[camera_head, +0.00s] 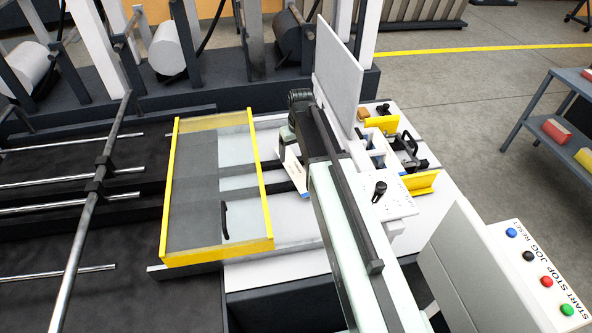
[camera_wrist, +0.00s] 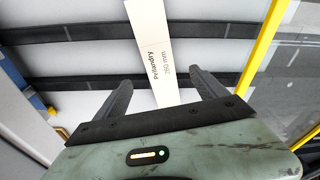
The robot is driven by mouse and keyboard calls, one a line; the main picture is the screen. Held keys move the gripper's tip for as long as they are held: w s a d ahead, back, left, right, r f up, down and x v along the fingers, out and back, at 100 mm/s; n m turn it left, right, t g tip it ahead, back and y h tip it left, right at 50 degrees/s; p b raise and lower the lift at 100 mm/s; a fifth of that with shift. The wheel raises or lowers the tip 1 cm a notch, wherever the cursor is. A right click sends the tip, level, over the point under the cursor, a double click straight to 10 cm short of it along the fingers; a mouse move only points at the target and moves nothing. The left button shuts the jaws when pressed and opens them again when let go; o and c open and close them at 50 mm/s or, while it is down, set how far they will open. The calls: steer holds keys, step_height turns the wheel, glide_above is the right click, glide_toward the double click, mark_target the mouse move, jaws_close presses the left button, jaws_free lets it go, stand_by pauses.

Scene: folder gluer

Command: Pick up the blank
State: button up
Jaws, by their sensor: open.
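In the wrist view a pale cream strip with printed text and "260 mm" (camera_wrist: 151,35), which looks like the blank, runs from the top edge down between the fingers; its near end is hidden by my gripper body. My gripper (camera_wrist: 160,76) is open, with one dark finger on each side of the strip and a gap to both. I cannot tell its height above the strip. In the head view a small white piece with printing (camera_head: 294,168), probably the same blank, shows just below my wrist; my arm partly hides it.
A yellow-edged frame (camera_head: 167,200) stands left of my arm, and its yellow bar shows at right in the wrist view (camera_wrist: 262,48). An upright white panel (camera_head: 338,75) stands behind my arm. Yellow guides (camera_head: 422,183) and a black knob (camera_head: 380,188) lie right. A button panel (camera_head: 545,275) is at front right.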

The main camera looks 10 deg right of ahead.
mark_target(294, 168)
steer(key=f+b, duration=0.2)
steer(key=w+f+b, duration=0.1)
steer(key=f+b, duration=0.4)
steer(key=shift+w+a+f, duration=0.1)
steer(key=shift+w+f, duration=0.1)
steer(key=shift+f, duration=0.2)
steer(key=shift+r, duration=0.15)
steer(key=c, duration=1.4)
